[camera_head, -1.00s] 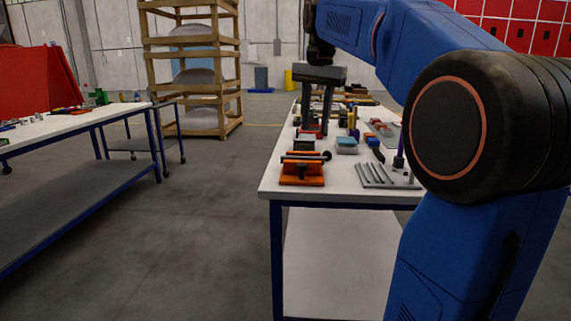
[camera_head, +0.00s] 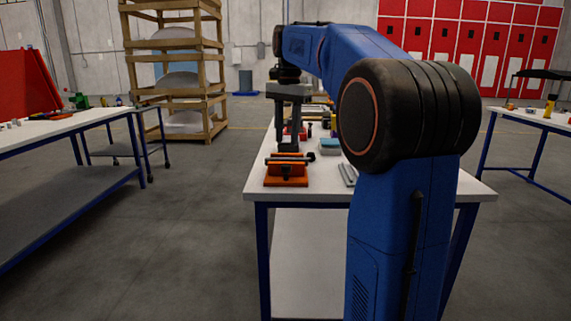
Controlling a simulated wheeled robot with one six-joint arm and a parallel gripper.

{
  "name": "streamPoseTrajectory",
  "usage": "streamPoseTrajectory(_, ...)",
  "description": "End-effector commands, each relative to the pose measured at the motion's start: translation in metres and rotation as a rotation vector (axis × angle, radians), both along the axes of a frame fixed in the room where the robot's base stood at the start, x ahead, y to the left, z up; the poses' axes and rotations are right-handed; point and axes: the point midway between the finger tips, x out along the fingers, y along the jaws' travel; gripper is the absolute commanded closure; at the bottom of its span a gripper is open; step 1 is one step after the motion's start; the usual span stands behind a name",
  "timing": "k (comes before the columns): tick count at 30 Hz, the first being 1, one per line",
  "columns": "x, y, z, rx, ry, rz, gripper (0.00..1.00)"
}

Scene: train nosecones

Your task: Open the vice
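The vice (camera_head: 286,175) is orange-red with a dark bar across its top. It sits near the front left corner of the white-topped workbench (camera_head: 330,193). My gripper (camera_head: 288,145) hangs from my blue arm and points down. Its two dark fingers show a narrow gap between them, so it looks open. The fingertips appear just above or behind the vice's bar; I cannot tell whether they touch it. My arm hides much of the bench's right side.
A light blue block (camera_head: 329,146) and a grey ribbed piece (camera_head: 348,174) lie right of the vice. Another table (camera_head: 60,128) stands at the left and one (camera_head: 540,118) at the right. A wooden rack (camera_head: 175,85) stands behind. The floor between the left table and workbench is clear.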

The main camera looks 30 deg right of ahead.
Motion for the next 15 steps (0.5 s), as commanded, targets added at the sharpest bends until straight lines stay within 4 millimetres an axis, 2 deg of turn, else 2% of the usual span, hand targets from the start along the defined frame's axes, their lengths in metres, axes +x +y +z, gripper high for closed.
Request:
streamPoseTrajectory(9,0.001,0.001,-0.056,0.000,0.001,0.001,0.66)
streamPoseTrajectory(15,0.003,0.002,-0.082,0.000,0.000,0.001,0.66)
